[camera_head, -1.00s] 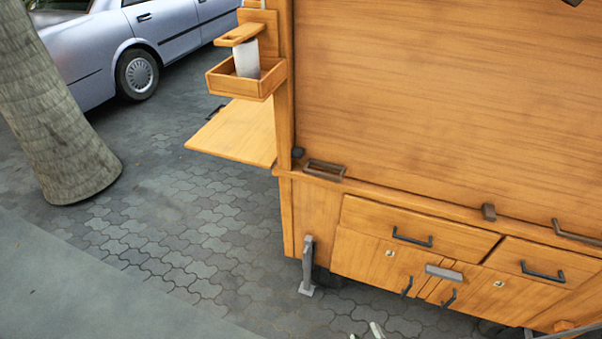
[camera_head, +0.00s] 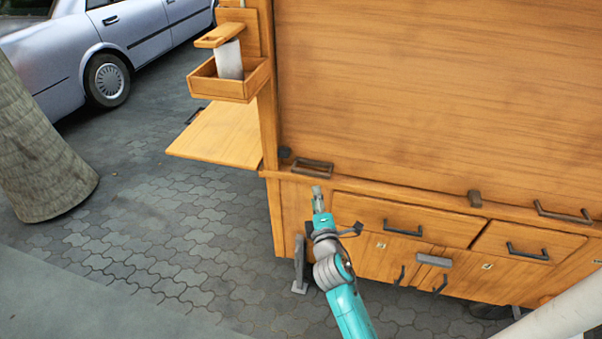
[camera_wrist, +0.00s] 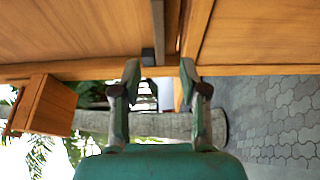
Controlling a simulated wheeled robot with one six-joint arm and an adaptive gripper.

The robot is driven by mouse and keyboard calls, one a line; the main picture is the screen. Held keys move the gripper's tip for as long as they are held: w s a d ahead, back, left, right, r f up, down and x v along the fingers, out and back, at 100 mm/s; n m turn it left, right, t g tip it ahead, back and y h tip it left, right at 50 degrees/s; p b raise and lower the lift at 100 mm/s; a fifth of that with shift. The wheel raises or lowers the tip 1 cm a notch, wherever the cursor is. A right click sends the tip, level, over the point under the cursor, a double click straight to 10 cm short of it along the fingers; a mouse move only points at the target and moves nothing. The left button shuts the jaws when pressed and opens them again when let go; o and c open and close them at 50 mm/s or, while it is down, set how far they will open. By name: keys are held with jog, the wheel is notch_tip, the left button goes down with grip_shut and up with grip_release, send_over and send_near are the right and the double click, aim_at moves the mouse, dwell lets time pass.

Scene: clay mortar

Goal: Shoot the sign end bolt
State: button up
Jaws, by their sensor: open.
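A wooden cart carries a large closed panel (camera_head: 430,90). At the panel's lower left corner are a small dark round fitting (camera_head: 285,152) and a grey rectangular metal fitting (camera_head: 312,167) on the ledge. I cannot tell for sure which is the bolt. My gripper (camera_head: 318,190) is just below the rectangular fitting in the head view, apparently empty. In the wrist view my open gripper (camera_wrist: 160,70) has its two fingers spread. A grey metal bar (camera_wrist: 158,28) and a dark block (camera_wrist: 148,57) show beyond the fingertips, near the wooden edge. Contact is not visible.
A wooden box with a white cylinder (camera_head: 229,62) and a side shelf (camera_head: 220,135) stick out left. A tree trunk (camera_head: 40,150) and car stand further left. Paving between is clear.

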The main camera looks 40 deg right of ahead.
aim_at(311, 175)
jog(key=x, duration=1)
jog(key=shift+w+d, duration=0.15)
jog(key=shift+w, duration=0.15)
grip_shut()
